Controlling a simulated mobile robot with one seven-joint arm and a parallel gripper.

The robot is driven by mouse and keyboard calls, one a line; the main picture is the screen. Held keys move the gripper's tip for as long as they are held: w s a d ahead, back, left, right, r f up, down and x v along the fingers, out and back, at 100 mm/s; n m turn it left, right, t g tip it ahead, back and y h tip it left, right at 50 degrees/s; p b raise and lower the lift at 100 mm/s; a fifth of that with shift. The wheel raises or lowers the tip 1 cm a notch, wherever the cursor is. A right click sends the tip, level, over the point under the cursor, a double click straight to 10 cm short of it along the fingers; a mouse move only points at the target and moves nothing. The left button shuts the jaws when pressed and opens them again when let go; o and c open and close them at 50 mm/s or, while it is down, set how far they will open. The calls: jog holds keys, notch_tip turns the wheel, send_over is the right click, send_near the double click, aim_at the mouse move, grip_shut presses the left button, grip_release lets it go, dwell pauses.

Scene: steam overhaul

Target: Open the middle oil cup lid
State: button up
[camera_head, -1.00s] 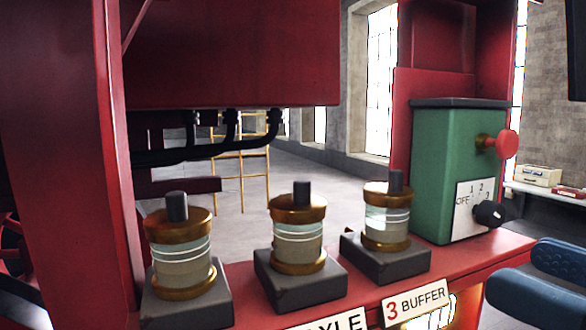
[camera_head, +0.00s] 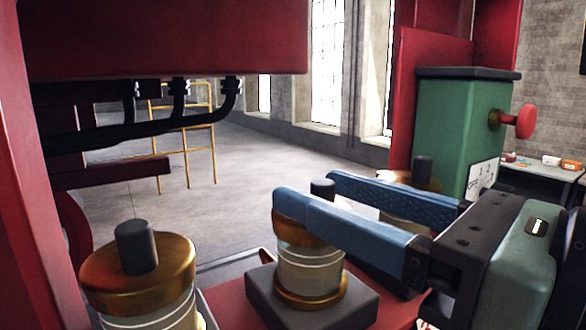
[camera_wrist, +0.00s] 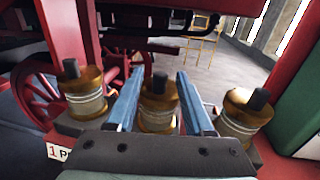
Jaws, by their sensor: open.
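The middle oil cup (camera_head: 305,265) is a glass cylinder with brass bands on a dark square block. Its brass lid (camera_wrist: 158,92) with a dark knob (camera_head: 322,188) is down on the cup. My gripper (camera_head: 304,186) is open, with one blue finger on each side of the lid and knob. The near finger hides part of the lid in the head view. In the wrist view the cup stands between the two fingers (camera_wrist: 160,71); I cannot tell whether they touch it.
A matching cup (camera_head: 140,275) stands at left in the head view. Black pipes (camera_head: 130,130) and a red panel (camera_head: 165,35) hang behind and above.

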aim_at(314, 189)
jog(key=shift+x, duration=2.25)
jog(key=shift+c, duration=0.2)
grip_shut()
